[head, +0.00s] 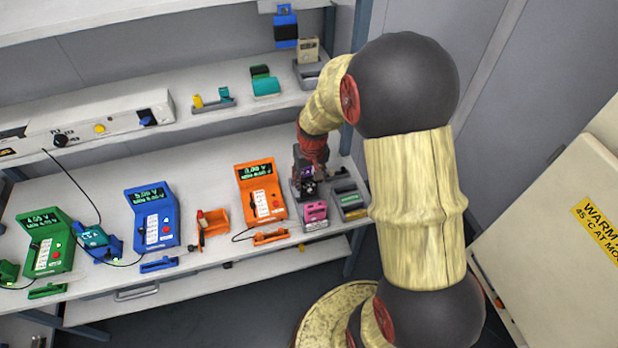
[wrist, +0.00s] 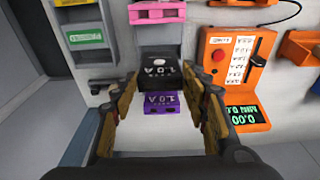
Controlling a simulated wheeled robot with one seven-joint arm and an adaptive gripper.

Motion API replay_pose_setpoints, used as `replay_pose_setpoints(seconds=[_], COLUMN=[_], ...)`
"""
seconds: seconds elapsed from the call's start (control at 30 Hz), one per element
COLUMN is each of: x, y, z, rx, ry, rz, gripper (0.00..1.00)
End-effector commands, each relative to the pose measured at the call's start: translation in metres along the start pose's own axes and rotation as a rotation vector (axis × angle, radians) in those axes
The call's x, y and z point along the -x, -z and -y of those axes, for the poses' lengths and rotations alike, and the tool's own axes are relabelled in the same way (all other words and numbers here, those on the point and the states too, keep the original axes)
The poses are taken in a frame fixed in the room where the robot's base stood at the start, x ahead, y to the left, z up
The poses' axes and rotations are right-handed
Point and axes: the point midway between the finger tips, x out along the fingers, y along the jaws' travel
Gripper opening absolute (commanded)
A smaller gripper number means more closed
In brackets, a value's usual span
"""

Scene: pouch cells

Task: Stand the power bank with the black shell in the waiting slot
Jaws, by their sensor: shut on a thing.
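The power bank with the black shell (wrist: 160,70) shows in the wrist view between the two fingers of my gripper (wrist: 162,82), with pale markings on it. My gripper is shut on it. In the head view my gripper (head: 308,186) is low over the right part of the bench, with the dark shell at its tips. A purple piece with white markings (wrist: 161,104) shows just below the black shell in the wrist view. A pink block (head: 315,211) stands in a holder close by, and also shows at the top of the wrist view (wrist: 157,12). I cannot tell which slot is the waiting one.
A grey holder with a green label (head: 348,197) stands to the right of my gripper. An orange meter (head: 261,192) stands close on its left. Blue (head: 152,217) and green (head: 46,243) meters stand farther left. The shelf above (head: 215,112) holds several small items.

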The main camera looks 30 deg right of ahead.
Motion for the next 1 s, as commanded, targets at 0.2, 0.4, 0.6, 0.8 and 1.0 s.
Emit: replay_pose_setpoints(seconds=[0.2, 0.4, 0.6, 0.8, 1.0], x=[-0.005, -0.009, -0.013, -0.017, -0.021], y=[-0.001, -0.001, -0.002, -0.002, -0.003], z=[0.0, 0.0, 0.0, 0.0, 0.0], rx=[0.0, 0.0, 0.0, 0.0, 0.0], ry=[0.0, 0.0, 0.0, 0.0, 0.0], rz=[0.0, 0.0, 0.0, 0.001, 0.001], gripper=[0.19, 0.19, 0.19, 0.19, 0.19])
